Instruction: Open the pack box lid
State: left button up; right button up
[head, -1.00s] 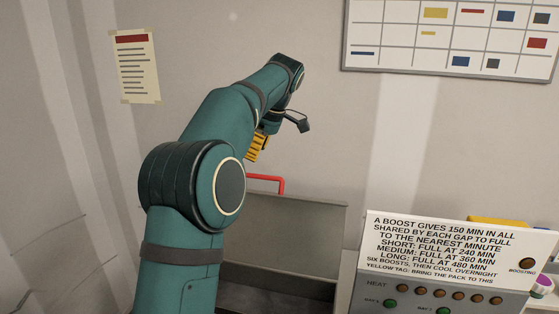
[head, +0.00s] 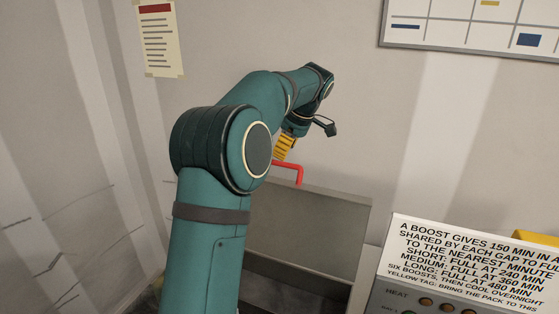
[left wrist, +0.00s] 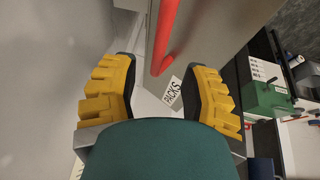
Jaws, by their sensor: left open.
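The right gripper is not in view.
A panel with a printed sign (head: 470,260) and knobs stands right of the box. The wall is close behind the lid, with a notice (head: 158,40) and a chart (head: 480,28). A green device (left wrist: 268,94) shows at right in the wrist view.

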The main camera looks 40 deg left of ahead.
aim_at(280, 162)
pick_arm(q)
jog(key=x, duration=0.5)
jog(key=shift+d, duration=0.1)
grip_shut()
